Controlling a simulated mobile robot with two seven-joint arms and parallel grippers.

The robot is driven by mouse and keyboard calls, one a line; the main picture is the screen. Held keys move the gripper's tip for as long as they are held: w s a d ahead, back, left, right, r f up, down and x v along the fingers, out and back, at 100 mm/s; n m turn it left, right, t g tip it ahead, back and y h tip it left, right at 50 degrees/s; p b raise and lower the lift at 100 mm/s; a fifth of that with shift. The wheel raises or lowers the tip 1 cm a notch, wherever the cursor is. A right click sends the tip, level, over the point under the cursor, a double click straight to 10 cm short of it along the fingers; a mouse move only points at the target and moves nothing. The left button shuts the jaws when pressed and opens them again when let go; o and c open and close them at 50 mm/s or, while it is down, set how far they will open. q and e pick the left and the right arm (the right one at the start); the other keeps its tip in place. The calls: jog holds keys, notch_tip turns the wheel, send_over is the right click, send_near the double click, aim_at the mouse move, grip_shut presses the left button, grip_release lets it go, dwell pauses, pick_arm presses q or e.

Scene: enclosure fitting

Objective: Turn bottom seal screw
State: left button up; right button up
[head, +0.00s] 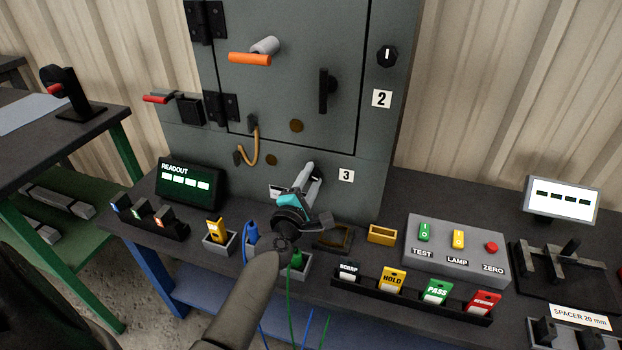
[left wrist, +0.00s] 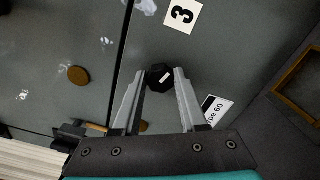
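In the head view my left gripper (head: 311,173) reaches to the lower enclosure front and hides the knob. My right gripper is not in view.
A similar black knob (head: 387,56) is higher up beside the number 2 label (head: 381,98). The readout box (head: 189,184), small holders and a switch box (head: 455,250) stand on the dark bench.

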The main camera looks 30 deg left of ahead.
aim_at(313, 176)
pick_arm(q)
jog(key=o, duration=0.4)
jog(key=shift+o, duration=0.2)
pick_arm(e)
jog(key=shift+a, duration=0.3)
pick_arm(q)
jog(key=shift+s+d, duration=0.1)
jog(key=shift+s, duration=0.4)
jog(key=v, duration=0.3)
jog(key=shift+s+d+p, duration=0.15)
jog(key=shift+s+p, duration=0.25)
jog(key=v, duration=1)
jog(key=shift+s, duration=0.15)
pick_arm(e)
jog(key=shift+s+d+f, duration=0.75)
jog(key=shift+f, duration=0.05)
pick_arm(q)
jog(key=shift+d+r, duration=0.1)
jog(key=shift+d, duration=0.1)
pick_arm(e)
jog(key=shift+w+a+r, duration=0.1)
